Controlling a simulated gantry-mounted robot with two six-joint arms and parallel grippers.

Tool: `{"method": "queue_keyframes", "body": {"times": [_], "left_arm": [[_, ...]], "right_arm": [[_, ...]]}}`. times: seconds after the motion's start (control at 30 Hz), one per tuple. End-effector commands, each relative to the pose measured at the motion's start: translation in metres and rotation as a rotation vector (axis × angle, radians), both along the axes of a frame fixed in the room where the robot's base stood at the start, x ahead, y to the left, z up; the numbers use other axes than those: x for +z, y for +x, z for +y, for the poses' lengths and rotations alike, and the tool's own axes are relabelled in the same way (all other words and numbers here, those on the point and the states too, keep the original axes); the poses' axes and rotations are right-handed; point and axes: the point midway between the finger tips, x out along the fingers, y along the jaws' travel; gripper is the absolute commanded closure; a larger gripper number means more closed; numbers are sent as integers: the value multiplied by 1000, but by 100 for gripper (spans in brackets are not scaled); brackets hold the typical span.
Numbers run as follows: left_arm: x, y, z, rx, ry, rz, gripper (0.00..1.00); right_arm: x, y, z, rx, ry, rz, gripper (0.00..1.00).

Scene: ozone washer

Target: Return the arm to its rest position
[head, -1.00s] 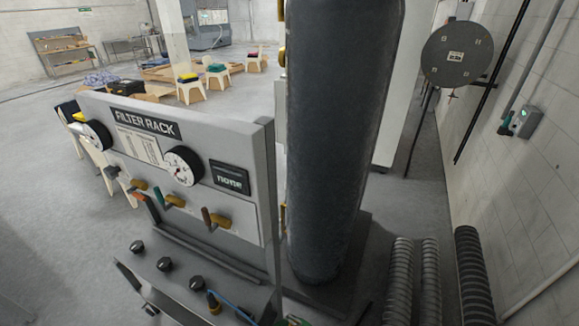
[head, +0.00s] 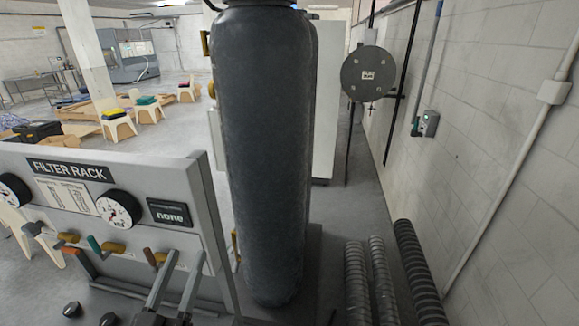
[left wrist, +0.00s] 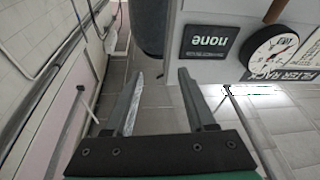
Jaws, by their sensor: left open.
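My left gripper (head: 184,256) is at the bottom of the head view, in front of the filter rack panel. Its two fingers are apart with nothing between them. In the left wrist view the two open fingers (left wrist: 160,76) point past the edge of the panel, with grey floor showing between them. The filter rack (head: 120,165) has round gauges, a label reading "none" and several coloured valve handles. The panel also shows upside down in the left wrist view (left wrist: 228,68), close to the right finger. My right gripper is not in view.
A tall dark tank (head: 265,150) stands just right of the panel. Several ribbed hoses (head: 380,285) stand at the lower right, near the white block wall (head: 500,170). A round grey plate (head: 368,74) is by the wall. Open floor (head: 180,130) lies behind the rack.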

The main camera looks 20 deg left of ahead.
Motion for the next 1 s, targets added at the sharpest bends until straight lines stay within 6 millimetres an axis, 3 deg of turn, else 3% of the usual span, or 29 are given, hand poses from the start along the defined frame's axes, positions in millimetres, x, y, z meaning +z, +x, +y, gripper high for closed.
{"method": "queue_keyframes", "body": {"times": [0.03,0.2,0.3,0.43,0.47,0.73,1.0], "left_arm": [[49,5,-13,-31,7,-90,44],[193,-10,-54,-130,32,-355,44],[264,-35,-75,-178,52,-489,44],[320,-67,-90,-214,89,-596,44],[327,-73,-92,-216,105,-605,44],[305,-65,-99,-206,182,-527,44],[222,-64,-99,-205,181,-526,44]], "right_arm": [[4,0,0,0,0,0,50],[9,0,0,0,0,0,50],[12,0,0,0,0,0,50],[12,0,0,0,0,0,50],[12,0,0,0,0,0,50],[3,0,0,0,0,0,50],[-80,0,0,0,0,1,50]]}}
